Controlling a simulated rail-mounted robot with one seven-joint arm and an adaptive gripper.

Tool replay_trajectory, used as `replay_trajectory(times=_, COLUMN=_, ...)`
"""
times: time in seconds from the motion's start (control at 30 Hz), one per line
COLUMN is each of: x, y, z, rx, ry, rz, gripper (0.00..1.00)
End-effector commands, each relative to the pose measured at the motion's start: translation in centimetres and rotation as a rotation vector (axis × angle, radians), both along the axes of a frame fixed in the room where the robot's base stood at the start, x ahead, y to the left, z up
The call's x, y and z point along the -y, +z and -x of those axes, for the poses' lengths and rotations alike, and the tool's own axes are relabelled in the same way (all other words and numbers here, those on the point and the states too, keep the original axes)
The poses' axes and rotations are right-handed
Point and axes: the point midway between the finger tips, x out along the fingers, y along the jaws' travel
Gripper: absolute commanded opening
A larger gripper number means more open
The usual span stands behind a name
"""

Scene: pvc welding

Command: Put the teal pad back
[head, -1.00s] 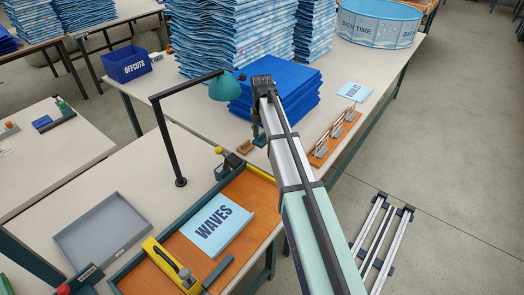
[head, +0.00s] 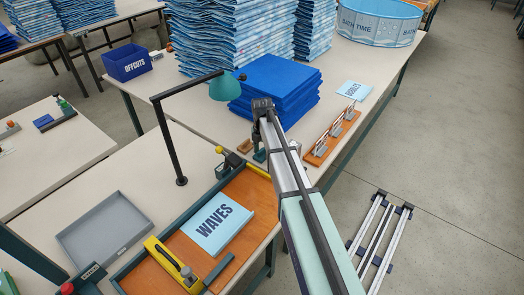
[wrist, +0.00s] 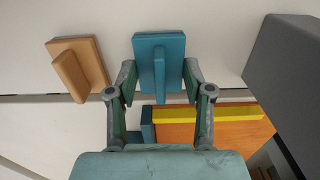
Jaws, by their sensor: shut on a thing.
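The teal pad (wrist: 174,46) is a flat teal block with an upright grip bar, seen in the wrist view. My gripper (wrist: 160,82) has a finger on each side of it and is shut on it. In the head view the teal pad (head: 260,156) shows small below my gripper (head: 262,138), over the white bench. Whether its underside touches the bench I cannot tell. A tan pad (wrist: 90,60) of similar shape, with its own grip bar, lies to the left in the wrist view, apart from the teal one.
An orange board (head: 247,190) with teal and yellow edges holds a blue WAVES sheet (head: 217,222). A stack of blue sheets (head: 283,82) stands behind my gripper. An orange rack (head: 332,138) is to the right. A lamp (head: 224,86) overhangs the bench at left.

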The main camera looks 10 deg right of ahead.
Motion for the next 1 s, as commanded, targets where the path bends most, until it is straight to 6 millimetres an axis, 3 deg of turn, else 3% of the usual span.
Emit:
replay_trajectory(times=0.17, x=0.0, y=-0.4, z=0.0, rx=-0.001, ry=0.000, rz=0.001, gripper=0.23)
replay_trajectory(times=0.2, x=0.0, y=-0.3, z=0.0, rx=0.000, ry=0.000, rz=0.000, gripper=0.65)
replay_trajectory(times=0.23, x=0.0, y=-0.3, z=0.0, rx=0.000, ry=0.000, rz=0.000, gripper=0.76)
replay_trajectory(times=0.67, x=0.0, y=0.2, z=0.0, rx=0.000, ry=0.000, rz=0.000, gripper=0.76)
replay_trajectory(times=0.83, x=0.0, y=2.0, z=0.0, rx=0.001, ry=0.000, rz=0.000, gripper=0.76)
replay_trajectory(times=1.0, x=0.0, y=5.0, z=-0.1, rx=0.003, ry=0.000, rz=0.000, gripper=0.76)
